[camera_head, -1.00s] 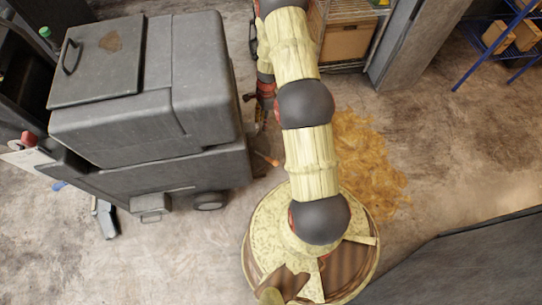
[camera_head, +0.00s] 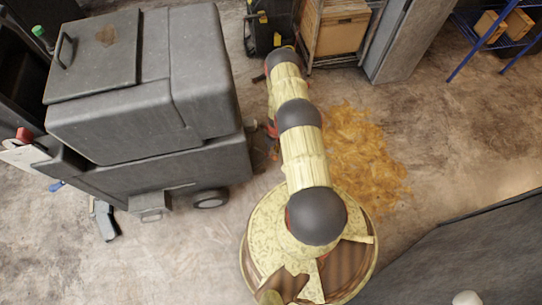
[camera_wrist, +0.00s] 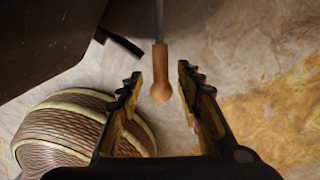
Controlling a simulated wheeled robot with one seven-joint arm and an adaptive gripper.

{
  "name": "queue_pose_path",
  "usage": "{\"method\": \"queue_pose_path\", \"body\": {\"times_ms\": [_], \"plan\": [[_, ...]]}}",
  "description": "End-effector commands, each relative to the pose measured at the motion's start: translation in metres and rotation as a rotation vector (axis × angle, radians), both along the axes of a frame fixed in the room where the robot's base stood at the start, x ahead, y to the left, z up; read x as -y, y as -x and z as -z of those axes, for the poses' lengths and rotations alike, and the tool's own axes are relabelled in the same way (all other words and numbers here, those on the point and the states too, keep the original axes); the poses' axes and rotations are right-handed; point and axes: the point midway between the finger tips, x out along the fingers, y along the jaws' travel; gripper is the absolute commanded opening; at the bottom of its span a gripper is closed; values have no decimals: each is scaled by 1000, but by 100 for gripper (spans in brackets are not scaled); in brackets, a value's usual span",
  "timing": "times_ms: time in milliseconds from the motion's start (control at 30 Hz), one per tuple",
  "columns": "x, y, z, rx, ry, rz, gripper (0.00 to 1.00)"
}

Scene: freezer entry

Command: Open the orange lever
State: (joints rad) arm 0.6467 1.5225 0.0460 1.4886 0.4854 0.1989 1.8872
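The orange lever (camera_wrist: 160,72) shows in the wrist view as an orange handle with a rounded end on a thin grey rod coming from the top. My gripper (camera_wrist: 158,80) is open and empty, with one finger on each side of the handle in the picture. The handle's rounded end appears between the fingers, with a gap on both sides. I cannot tell how far beyond the fingertips it lies. In the head view my arm hides most of the gripper and the lever beside the grey wheeled machine (camera_head: 150,120).
The grey machine's dark side (camera_wrist: 50,40) fills the upper left of the wrist view. A yellow-brown stain (camera_head: 365,160) lies on the concrete floor right of my arm. A cardboard box (camera_head: 340,30) on a rack and a blue shelf (camera_head: 475,45) stand at the back.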

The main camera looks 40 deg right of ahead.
Motion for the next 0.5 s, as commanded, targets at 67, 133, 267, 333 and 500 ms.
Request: {"method": "queue_pose_path", "body": {"times_ms": [67,133,267,333,500], "plan": [[-1,0,14,1,1,-1,36],[-2,0,22,1,1,-2,36],[-3,0,30,1,1,-3,36],[-3,0,31,1,1,-3,36],[-3,-1,31,1,1,-3,36]]}}
